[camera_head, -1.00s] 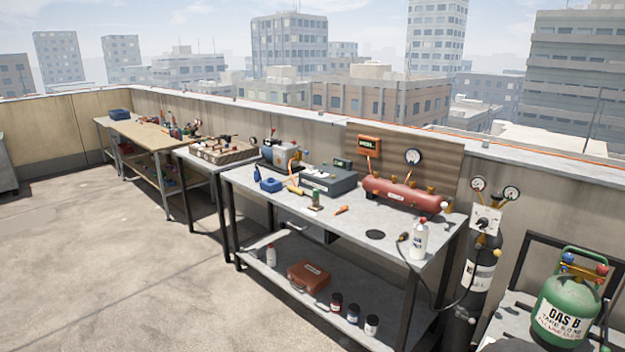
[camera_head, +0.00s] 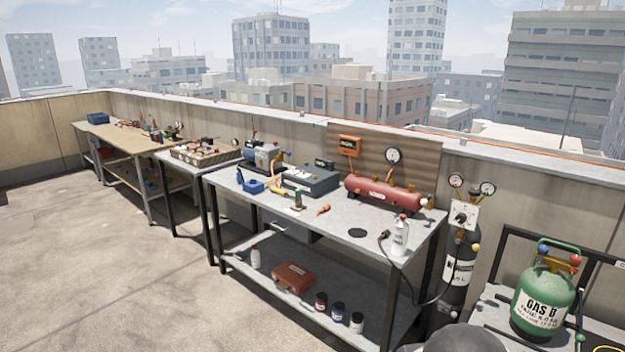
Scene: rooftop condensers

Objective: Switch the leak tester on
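A grey metal workbench (camera_head: 335,222) stands against the parapet in the head view. A yellow hand tool (camera_head: 281,191) lies on it left of centre, beside a dark grey case (camera_head: 311,181). An orange box with a small display (camera_head: 349,145) is on the wooden backboard above a red cylinder (camera_head: 382,194). I cannot tell which of these is the leak tester, and no on/off state can be read. My gripper is not in view.
A white bottle (camera_head: 400,238) stands near the bench's right front. A dark gas cylinder (camera_head: 459,270) with gauges and a green GAS B tank (camera_head: 543,298) stand at right. A toolbox (camera_head: 293,276) lies on the lower shelf. The floor (camera_head: 110,270) at left is clear.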

